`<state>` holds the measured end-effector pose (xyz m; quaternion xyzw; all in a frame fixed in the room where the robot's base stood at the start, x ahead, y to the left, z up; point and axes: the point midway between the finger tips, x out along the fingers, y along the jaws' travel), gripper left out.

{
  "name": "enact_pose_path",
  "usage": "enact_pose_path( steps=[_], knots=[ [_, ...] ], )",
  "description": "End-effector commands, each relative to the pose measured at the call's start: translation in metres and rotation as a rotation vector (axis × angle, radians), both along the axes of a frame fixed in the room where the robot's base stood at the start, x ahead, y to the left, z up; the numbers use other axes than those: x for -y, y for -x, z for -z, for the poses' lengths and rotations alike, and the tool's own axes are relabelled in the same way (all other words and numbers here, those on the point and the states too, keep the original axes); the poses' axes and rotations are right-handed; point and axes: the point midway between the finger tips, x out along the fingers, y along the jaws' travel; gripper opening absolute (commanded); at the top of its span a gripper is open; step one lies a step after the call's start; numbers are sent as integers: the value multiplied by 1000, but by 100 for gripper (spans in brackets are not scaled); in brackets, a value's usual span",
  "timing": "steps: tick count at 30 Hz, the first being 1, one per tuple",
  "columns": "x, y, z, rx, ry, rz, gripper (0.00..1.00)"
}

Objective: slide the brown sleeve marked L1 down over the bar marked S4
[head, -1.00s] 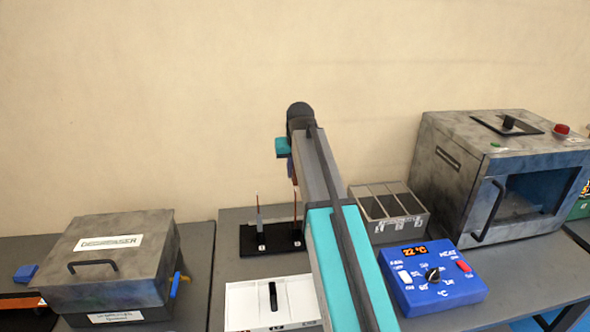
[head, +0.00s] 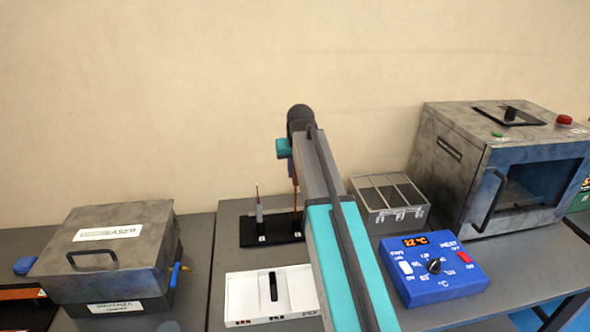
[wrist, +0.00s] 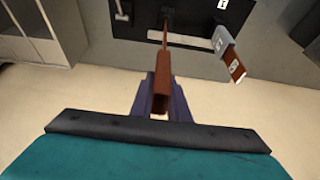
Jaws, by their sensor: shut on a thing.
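My gripper (wrist: 161,100) is shut on a brown sleeve (wrist: 161,97), held between its purple fingers in the wrist view. A thin copper bar (wrist: 165,33) rises from the black stand (wrist: 195,15) in line with the sleeve. I cannot tell how far the sleeve is around this bar. In the head view the bar (head: 296,198) stands upright below my gripper (head: 293,168), at the right of the stand (head: 255,240). A second copper bar (wrist: 236,67) carries a grey sleeve (wrist: 222,40). The marks on the bars and sleeves are too small to read.
A white box (head: 245,297) stands in front of the black stand. A divided metal tray (head: 400,215), a blue control box (head: 435,280) and an oven (head: 455,170) are to the right. A grey lidded box (head: 110,250) is at the left.

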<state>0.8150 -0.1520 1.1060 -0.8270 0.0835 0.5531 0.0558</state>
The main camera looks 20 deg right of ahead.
Motion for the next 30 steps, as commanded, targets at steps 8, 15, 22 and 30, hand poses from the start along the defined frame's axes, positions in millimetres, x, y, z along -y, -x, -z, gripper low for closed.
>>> enact_pose_path(
  steps=[8,15,22,30],
  knots=[
    [0,0,12,-1,0,0,0],
    [0,0,22,-1,0,0,0],
    [0,0,30,0,0,0,0],
    [0,0,36,0,0,0,0]
  ],
)
